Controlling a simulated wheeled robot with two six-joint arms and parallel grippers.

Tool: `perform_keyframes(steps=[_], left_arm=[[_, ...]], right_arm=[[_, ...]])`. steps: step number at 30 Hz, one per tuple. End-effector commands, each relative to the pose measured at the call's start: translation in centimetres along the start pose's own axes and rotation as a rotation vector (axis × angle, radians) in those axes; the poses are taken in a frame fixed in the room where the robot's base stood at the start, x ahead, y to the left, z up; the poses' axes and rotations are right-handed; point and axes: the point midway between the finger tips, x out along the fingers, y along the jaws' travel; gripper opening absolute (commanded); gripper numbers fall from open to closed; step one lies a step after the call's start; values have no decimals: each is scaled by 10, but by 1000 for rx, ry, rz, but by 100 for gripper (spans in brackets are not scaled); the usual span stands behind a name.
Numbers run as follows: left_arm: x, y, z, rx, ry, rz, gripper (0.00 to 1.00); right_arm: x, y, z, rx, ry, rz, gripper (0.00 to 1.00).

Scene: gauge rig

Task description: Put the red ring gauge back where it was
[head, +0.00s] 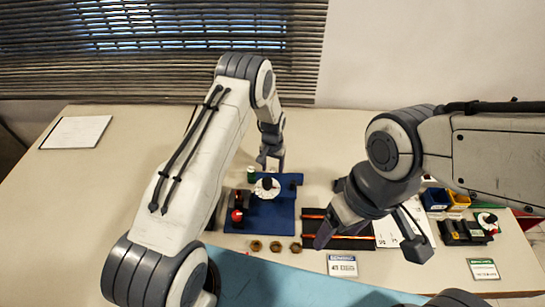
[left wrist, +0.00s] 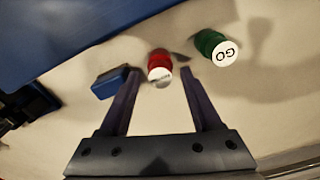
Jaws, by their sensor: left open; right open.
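A small red cylinder with a pale top (left wrist: 160,68) shows in the left wrist view; it is the only red gauge-like piece there. A green cylinder marked GO (left wrist: 215,48) stands to its right and also shows in the head view (head: 250,174). My left gripper (left wrist: 160,76) is open, with the red piece showing between its fingertips; whether they are level with it I cannot tell. In the head view my left gripper (head: 270,163) is behind the blue fixture (head: 284,217), and I cannot make out the red piece. My right gripper (head: 371,242) is open and empty.
A small blue block (left wrist: 110,82) is beside the left finger. The fixture carries a white dial (head: 267,188) and a red knob (head: 237,215). Brass-coloured rings (head: 275,246) lie in front. A black rack (head: 350,242) is below my right gripper. The table's far left is mostly clear.

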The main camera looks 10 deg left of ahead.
Motion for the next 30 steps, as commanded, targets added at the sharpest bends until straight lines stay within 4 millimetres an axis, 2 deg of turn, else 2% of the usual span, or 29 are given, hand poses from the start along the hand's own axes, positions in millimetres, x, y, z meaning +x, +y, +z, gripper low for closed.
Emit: perform_keyframes(steps=[9,12,17,21,23,26,29,30], left_arm=[[-67,0,-1,0,4,1,65],[-84,0,-1,0,3,1,65],[-101,0,0,1,2,1,65],[-125,17,7,27,5,4,65],[-145,34,17,56,11,7,65],[-189,72,48,125,20,16,65],[-232,109,95,206,27,27,65],[-247,121,117,237,29,33,65]], right_arm=[[20,2,1,-1,-1,0,73],[24,2,2,-1,-1,0,73],[26,2,2,-1,-1,0,73],[26,2,2,-1,-1,0,73],[26,2,2,-1,-1,0,73],[26,2,2,-1,-1,0,73],[26,2,2,-1,-1,0,73],[26,2,2,-1,-1,0,73]])
